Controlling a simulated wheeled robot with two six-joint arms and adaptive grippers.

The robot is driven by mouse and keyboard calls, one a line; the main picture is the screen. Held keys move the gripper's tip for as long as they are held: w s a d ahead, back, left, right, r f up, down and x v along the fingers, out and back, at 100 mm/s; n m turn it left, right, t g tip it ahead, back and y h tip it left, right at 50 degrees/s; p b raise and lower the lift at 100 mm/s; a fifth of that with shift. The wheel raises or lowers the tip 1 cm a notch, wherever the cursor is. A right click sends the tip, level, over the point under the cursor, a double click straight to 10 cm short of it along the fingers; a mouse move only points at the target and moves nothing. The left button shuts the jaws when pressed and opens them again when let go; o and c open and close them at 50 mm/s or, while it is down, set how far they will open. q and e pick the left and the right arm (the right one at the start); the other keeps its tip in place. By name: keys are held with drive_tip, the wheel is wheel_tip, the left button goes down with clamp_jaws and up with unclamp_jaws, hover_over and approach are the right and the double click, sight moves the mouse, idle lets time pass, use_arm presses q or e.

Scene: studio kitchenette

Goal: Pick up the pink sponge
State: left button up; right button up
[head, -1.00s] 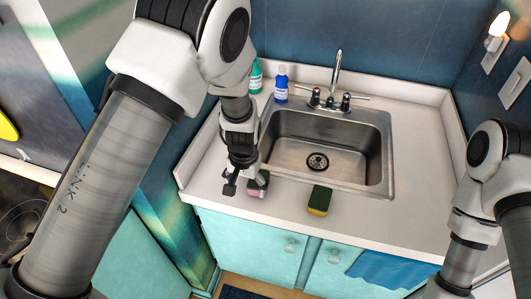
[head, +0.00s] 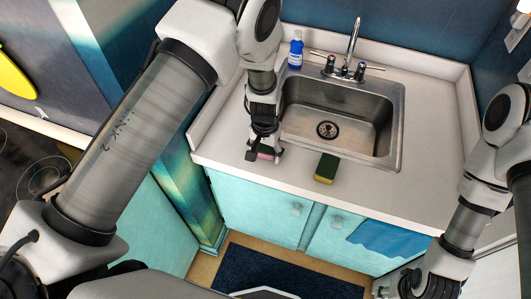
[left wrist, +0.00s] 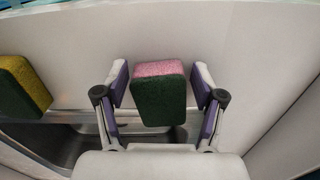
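The pink sponge (head: 267,156) stands on the counter near its front edge, left of the sink's front, mostly hidden by my left gripper (head: 264,154) in the head view. In the left wrist view the sponge (left wrist: 160,95) shows a pink layer and a dark green layer. It lies between the two fingers of my left gripper (left wrist: 161,76), with a gap on each side. The left gripper is open around it. My right gripper (head: 398,283) is low at the right in the head view, and its fingers are not clear.
A yellow and green sponge (head: 326,168) sits to the right on the counter; it also shows in the left wrist view (left wrist: 22,88). The steel sink (head: 397,140), faucet (head: 350,52) and blue bottle (head: 296,50) are behind. A blue towel (head: 388,242) hangs below the counter's front.

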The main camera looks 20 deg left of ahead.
use_arm(q)
drive_tip(key=shift+w, duration=0.1)
drive_tip(key=shift+c, duration=1.1)
